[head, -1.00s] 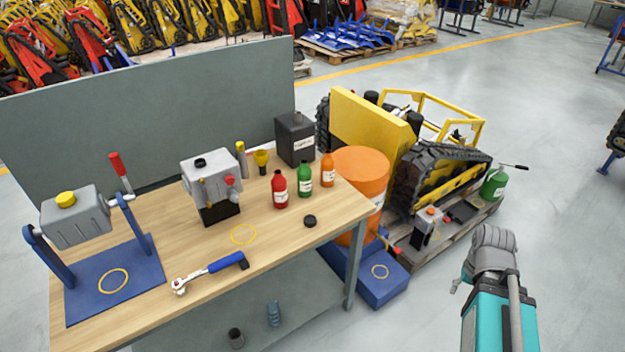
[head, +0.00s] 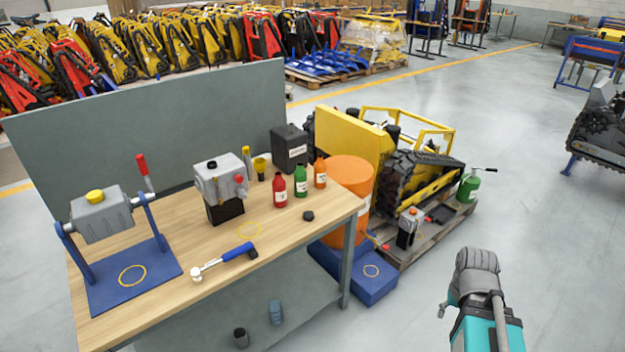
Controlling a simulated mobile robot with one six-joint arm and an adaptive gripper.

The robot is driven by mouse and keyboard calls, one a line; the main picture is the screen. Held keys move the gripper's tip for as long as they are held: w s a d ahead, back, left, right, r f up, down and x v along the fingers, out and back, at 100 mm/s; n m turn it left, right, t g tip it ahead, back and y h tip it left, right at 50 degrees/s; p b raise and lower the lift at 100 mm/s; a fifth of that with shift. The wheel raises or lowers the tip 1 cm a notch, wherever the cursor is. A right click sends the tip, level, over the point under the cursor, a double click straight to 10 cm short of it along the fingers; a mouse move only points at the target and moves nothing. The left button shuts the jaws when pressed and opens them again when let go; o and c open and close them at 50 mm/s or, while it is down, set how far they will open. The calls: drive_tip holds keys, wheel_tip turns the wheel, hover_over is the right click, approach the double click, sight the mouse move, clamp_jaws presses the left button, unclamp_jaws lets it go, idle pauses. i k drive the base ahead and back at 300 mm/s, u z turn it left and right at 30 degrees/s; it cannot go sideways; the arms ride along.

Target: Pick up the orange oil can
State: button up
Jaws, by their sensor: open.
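The orange oil can (head: 320,174) is a small orange bottle with a pale label. It stands upright near the right end of the wooden workbench (head: 300,238), beside a green bottle (head: 301,181) and a red bottle (head: 280,190). My gripper (head: 444,311) is at the lower right, over the floor, well apart from the bench and the can. Only a small part of it shows beside my grey arm, and its fingertips are hard to make out. It is open, and nothing shows in it.
A black canister (head: 290,148) stands behind the bottles and a black cap (head: 308,216) lies in front. A large orange drum (head: 350,180) stands just right of the bench, near a tracked carrier (head: 425,175) on a pallet.

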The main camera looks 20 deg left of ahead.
sight(319, 166)
drive_tip(key=u, duration=1.25)
drive_tip(key=i, duration=1)
